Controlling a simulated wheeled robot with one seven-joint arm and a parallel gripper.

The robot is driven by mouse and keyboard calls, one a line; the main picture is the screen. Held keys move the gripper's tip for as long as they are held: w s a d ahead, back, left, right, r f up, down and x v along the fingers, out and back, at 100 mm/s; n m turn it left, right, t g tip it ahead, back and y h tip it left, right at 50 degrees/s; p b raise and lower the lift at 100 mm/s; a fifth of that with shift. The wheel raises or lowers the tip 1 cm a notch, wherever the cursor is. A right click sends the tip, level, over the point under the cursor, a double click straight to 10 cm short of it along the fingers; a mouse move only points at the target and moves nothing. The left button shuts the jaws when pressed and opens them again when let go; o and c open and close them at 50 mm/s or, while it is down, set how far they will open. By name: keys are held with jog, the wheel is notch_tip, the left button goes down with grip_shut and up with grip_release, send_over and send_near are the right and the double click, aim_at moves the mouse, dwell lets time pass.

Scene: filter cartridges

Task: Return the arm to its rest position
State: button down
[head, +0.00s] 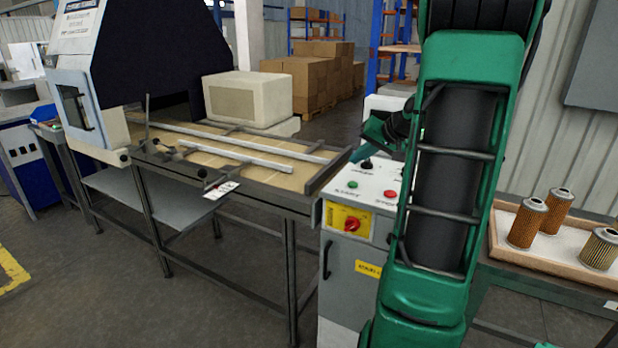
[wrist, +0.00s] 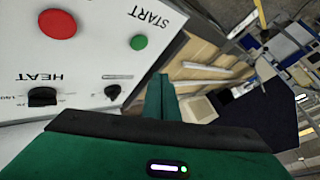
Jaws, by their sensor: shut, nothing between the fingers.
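My green arm stands upright across the right of the head view and hides part of the cabinet behind it. My gripper (head: 360,154) is small and partly hidden beside the arm, over the back of the control panel (head: 372,184). In the wrist view my gripper (wrist: 160,92) is shut, its green fingers together with nothing between them. The panel also fills the left of the wrist view (wrist: 95,60), with a red button (wrist: 57,24), a green START button (wrist: 138,42) and a black HEAT knob (wrist: 42,96). I cannot tell the exact gap between fingers and panel.
Several filter cartridges (head: 528,222) stand in a wooden-rimmed tray (head: 552,267) at the right. The grey cabinet (head: 345,275) carries a red rotary switch (head: 351,224). A machine table (head: 263,203) with rails and a cream block (head: 248,98) lies left. Open floor shows at lower left.

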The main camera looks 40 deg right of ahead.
jog(key=s+a+f+n+g, duration=0.1)
jog(key=s+a+f+g, duration=0.15)
jog(key=s+a, duration=0.4)
jog(key=s+a+f+n+g, duration=0.1)
jog(key=s+a+f+g, duration=0.2)
jog(key=a, duration=0.7)
jog(key=s+a+f+g, duration=0.1)
jog(key=s+a, duration=0.3)
jog(key=s, duration=0.4)
jog(key=s+a+f+n+g, duration=0.1)
jog(key=s+a, duration=0.3)
jog(key=s, duration=0.4)
jog(key=shift+s+a+g+y, duration=0.3)
jog(key=shift+a+g, duration=0.1)
jog(key=shift+g, duration=0.45)
